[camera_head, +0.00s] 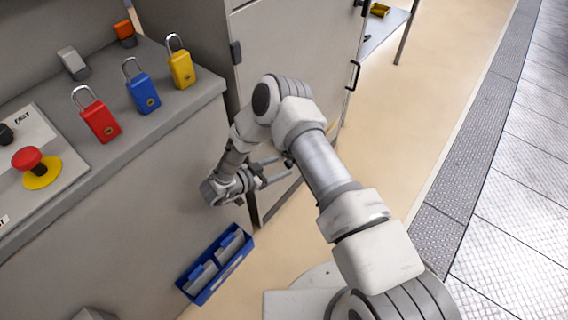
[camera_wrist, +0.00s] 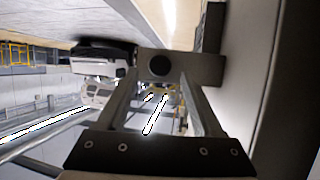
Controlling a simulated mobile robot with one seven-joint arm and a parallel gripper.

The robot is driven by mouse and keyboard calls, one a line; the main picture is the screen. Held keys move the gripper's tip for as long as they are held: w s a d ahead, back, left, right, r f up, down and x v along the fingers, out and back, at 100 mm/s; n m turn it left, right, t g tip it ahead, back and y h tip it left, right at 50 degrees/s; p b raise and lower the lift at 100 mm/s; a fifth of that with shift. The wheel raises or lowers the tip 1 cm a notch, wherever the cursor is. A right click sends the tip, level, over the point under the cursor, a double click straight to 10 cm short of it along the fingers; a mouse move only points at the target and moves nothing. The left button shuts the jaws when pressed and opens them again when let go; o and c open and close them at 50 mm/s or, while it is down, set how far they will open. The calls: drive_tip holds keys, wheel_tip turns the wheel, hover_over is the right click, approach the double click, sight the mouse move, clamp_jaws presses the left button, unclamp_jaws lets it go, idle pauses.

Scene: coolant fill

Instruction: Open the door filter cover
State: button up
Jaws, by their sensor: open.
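The grey cabinet door (camera_head: 300,45) stands upright beyond my arm, with a dark handle (camera_head: 352,75) near its right edge. My gripper (camera_head: 282,167) is low in front of the cabinet, its two fingers apart and pointing right in the head view. My arm hides part of the door there. In the wrist view my gripper (camera_wrist: 160,88) shows its fingers spread, with a grey block with a dark round spot (camera_wrist: 160,65) across their far ends. I cannot tell whether they touch it. I cannot clearly make out the filter cover.
Red (camera_head: 100,119), blue (camera_head: 143,92) and yellow (camera_head: 181,68) padlocks stand on the grey counter (camera_head: 205,93). A control panel with a red button (camera_head: 27,158) is at left. A blue bin (camera_head: 214,264) sits below my gripper. Open beige floor (camera_head: 425,115) lies to the right.

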drive_tip(key=p+v, duration=0.1)
drive_tip(key=v, duration=0.8)
idle(0.3)
